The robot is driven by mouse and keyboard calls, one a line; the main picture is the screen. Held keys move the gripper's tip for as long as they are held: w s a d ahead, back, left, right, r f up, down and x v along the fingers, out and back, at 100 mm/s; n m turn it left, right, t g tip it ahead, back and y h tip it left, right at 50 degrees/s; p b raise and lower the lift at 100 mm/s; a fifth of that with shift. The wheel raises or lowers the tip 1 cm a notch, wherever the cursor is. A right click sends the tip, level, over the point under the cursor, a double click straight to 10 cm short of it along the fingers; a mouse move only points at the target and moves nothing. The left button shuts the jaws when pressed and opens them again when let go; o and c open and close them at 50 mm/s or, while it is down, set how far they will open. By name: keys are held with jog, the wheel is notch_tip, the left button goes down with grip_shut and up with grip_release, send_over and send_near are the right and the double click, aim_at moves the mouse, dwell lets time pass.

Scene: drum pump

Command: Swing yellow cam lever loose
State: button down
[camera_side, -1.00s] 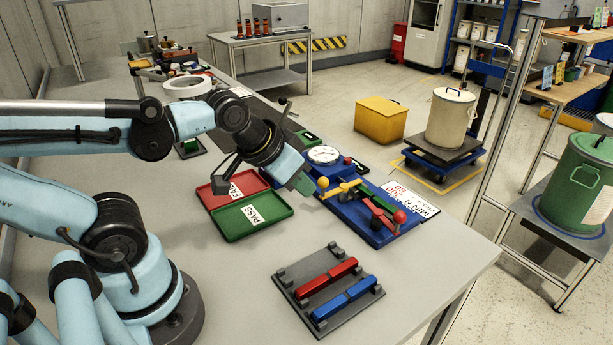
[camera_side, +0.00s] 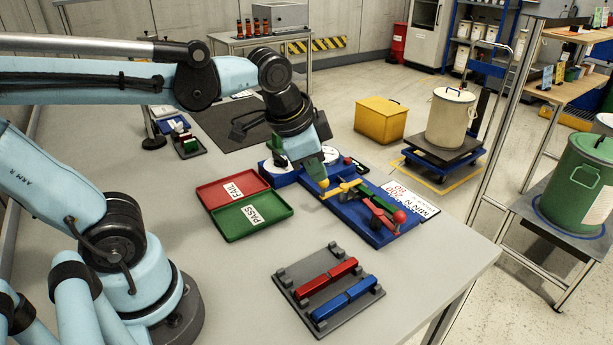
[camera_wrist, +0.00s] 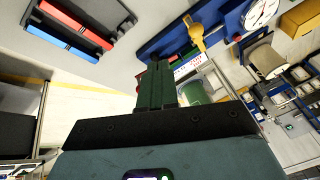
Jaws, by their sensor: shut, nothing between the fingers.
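The yellow cam lever (camera_side: 341,188) lies across the blue fixture (camera_side: 366,218), with a yellow ball at its left end. In the wrist view the yellow lever (camera_wrist: 197,34) shows at the top, ahead and to the right of the fingers. My gripper (camera_side: 322,176) is over the fixture's left part, close to the lever's ball end; I cannot tell if they touch. In the wrist view my gripper (camera_wrist: 156,75) is shut with nothing between its fingers. A red lever with a red ball (camera_side: 399,216) and a green part (camera_side: 374,205) sit on the fixture's right.
A red FAIL tray (camera_side: 232,189) and a green PASS tray (camera_side: 252,216) lie left of the fixture. A grey rack (camera_side: 326,290) with red and blue bars lies in front. A pressure gauge (camera_wrist: 260,12) stands beside the lever. Bare table lies between rack and trays.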

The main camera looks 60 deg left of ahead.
jog(key=w+d+r+m+g+y, duration=0.2)
jog(key=w+m, duration=0.5)
jog(key=m, duration=0.5)
jog(key=d+r+g, duration=0.1)
jog(key=g, duration=0.1)
jog(key=shift+d+r+g+y, duration=0.4)
jog(key=shift+w, duration=0.1)
jog(key=a+f, duration=0.7)
jog(key=f, duration=0.3)
jog(key=shift+f, duration=0.15)
